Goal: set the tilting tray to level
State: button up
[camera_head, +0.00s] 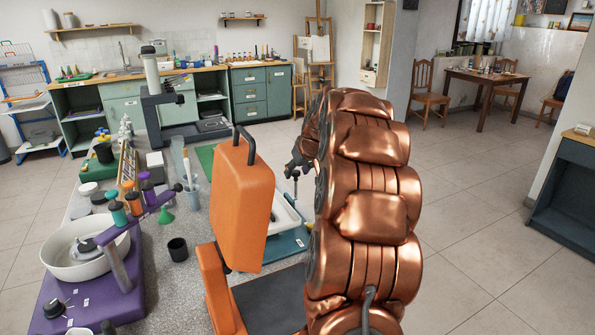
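A white tray (286,214) shows in part on the worktop, between the orange upright panel and my copper-coloured arm. A blue-teal slab (286,245) lies at its near side. The panel hides its left part and my arm hides its right, so I cannot tell whether it is tilted or level. I cannot be sure that it is the tilting tray. My gripper (293,171) is a small dark shape at the far end of my arm, seemingly above and beyond the white tray. Its fingers are too small and covered to read.
An orange panel with a dark handle (243,205) stands close by. Left on the worktop (165,262) are a purple machine with a white bowl (82,262), a black cup (178,249), a green funnel (166,216) and bottles. The tiled floor (465,215) to the right is clear.

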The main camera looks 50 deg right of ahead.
dwell(0.3)
jog(key=v, duration=1.2)
dwell(0.4)
